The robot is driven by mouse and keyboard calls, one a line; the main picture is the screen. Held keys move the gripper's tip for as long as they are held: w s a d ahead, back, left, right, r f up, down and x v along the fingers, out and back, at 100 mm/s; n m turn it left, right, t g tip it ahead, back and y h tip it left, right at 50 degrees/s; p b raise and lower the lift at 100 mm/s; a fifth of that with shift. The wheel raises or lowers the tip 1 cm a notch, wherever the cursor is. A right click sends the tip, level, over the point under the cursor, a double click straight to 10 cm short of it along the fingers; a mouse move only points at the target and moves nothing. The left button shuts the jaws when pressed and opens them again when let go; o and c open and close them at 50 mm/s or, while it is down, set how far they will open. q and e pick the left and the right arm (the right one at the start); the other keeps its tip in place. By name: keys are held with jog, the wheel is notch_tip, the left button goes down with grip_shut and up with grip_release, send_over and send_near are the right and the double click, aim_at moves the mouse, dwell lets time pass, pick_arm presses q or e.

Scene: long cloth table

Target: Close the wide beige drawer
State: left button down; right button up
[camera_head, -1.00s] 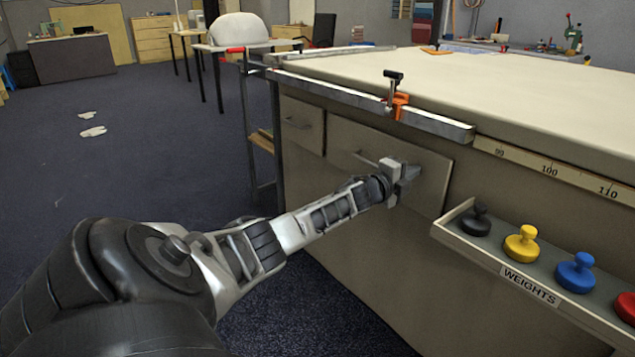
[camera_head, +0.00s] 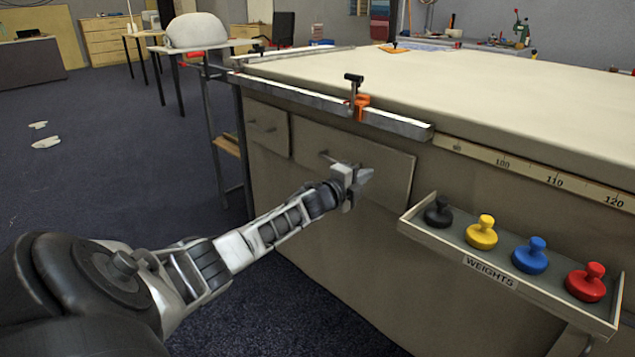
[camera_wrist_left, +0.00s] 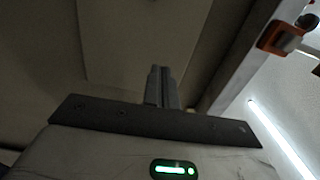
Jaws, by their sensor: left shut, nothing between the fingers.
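The wide beige drawer (camera_head: 385,163) is in the front of the beige cabinet, with a short bar handle (camera_head: 338,160) left of its middle. Its face looks about flush with the front; I cannot tell whether a small gap remains. My left gripper (camera_head: 364,184) is shut and empty, with its tips at the lower right part of the drawer face. My forearm hides part of the lower front. I cannot tell whether the tips touch it. In the left wrist view the shut fingers (camera_wrist_left: 162,86) point at a beige panel. My right gripper is out of view.
A smaller beige drawer (camera_head: 267,129) is left of the wide one. A tray labelled weights (camera_head: 455,246) sticks out at right, with black, yellow, blue and red weights. An orange clamp (camera_head: 361,101) sits on the metal rail above.

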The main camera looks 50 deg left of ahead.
pick_arm(q)
jog(key=s+p, duration=0.2)
jog(key=s, duration=0.6)
jog(key=shift+s+d+f, duration=0.15)
jog(key=shift+s+d, duration=0.15)
jog(key=shift+s, duration=0.1)
